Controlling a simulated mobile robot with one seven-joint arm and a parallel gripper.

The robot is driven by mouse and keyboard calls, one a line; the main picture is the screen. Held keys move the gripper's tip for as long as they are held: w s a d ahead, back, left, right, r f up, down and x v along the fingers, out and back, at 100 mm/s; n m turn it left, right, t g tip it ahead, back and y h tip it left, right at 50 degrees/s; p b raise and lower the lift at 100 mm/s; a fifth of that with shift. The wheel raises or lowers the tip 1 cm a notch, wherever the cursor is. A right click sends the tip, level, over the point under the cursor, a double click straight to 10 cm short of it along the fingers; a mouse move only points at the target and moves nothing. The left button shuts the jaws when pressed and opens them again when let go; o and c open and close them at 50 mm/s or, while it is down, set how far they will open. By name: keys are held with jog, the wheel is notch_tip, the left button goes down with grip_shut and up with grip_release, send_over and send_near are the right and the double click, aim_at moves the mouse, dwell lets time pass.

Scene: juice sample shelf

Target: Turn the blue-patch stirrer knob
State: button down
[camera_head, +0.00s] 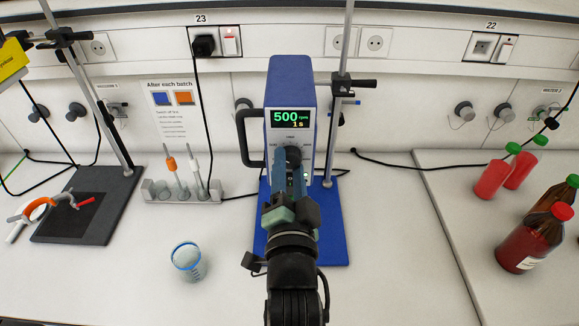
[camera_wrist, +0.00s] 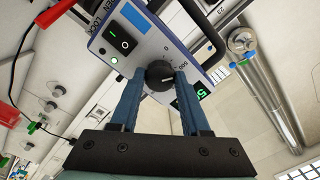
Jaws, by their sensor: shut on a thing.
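The stirrer (camera_head: 292,85) is a blue-cased unit on a blue base plate (camera_head: 334,245), in the middle of the bench in the head view. Its display (camera_head: 290,119) reads 500 rpm and 1 s in green. In the wrist view its black round knob (camera_wrist: 160,75) has a pale pointer line and sits on the light panel, near a black rocker switch (camera_wrist: 123,40) and a lit green lamp. My gripper (camera_wrist: 160,82) has one blue finger on each side of the knob and is shut on it. In the head view my arm hides much of the lower panel.
A metal stand rod (camera_head: 333,140) rises right beside the stirrer. A beaker (camera_head: 187,260) stands front left. A probe rack (camera_head: 182,192) stands behind it, and another stand (camera_head: 97,190) is at left. Red-filled bottles (camera_head: 524,243) stand at right. The front bench is mostly clear.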

jog(key=shift+c, duration=1.9)
grip_release()
jog(key=s+b, duration=0.4)
jog(key=s, duration=0.9)
jog(key=shift+d+f, duration=0.15)
jog(key=shift+f, duration=0.05)
